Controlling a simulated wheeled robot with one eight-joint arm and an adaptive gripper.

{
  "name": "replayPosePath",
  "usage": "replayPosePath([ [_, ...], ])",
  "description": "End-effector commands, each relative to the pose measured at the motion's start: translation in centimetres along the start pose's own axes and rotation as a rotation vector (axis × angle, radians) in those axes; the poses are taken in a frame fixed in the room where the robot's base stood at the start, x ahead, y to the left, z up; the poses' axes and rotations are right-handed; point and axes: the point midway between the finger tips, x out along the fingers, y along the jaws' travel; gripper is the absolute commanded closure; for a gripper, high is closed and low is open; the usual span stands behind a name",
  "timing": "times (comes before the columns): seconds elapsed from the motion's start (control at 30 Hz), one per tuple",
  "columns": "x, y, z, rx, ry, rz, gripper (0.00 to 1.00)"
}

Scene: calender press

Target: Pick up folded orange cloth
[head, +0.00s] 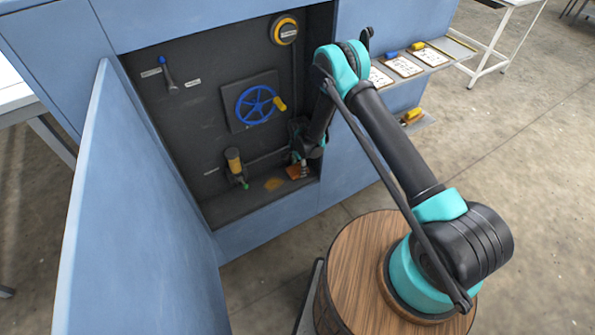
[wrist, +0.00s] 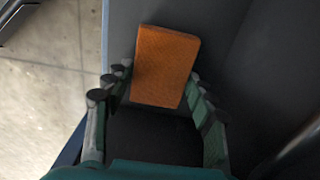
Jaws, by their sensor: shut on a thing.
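The folded orange cloth (wrist: 166,66) is a small flat block between my gripper's fingers in the wrist view. My gripper (wrist: 160,88) is shut on it, with a finger against each side. In the head view the cloth (head: 294,172) shows at the lower right of the cabinet's open recess, just under my gripper (head: 300,168). Part of the cloth is hidden by the fingers there. I cannot tell whether it touches the recess floor.
The blue cabinet door (head: 130,215) stands open on the left. In the recess are a blue handwheel (head: 257,104), a lever (head: 167,72), an amber-topped fitting (head: 235,163) and a brownish patch (head: 274,184) on the floor. Shelves (head: 425,58) with cards project at the right.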

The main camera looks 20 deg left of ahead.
Motion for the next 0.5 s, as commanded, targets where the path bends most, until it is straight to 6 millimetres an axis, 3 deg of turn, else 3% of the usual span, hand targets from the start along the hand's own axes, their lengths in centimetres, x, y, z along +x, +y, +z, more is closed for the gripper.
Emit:
replayPosePath([
  [0.27, -0.2, 0.0, 0.0, 0.000, 0.000, 0.000, 0.73],
  [0.5, -2.1, 0.0, 0.0, 0.000, 0.000, 0.000, 0.73],
])
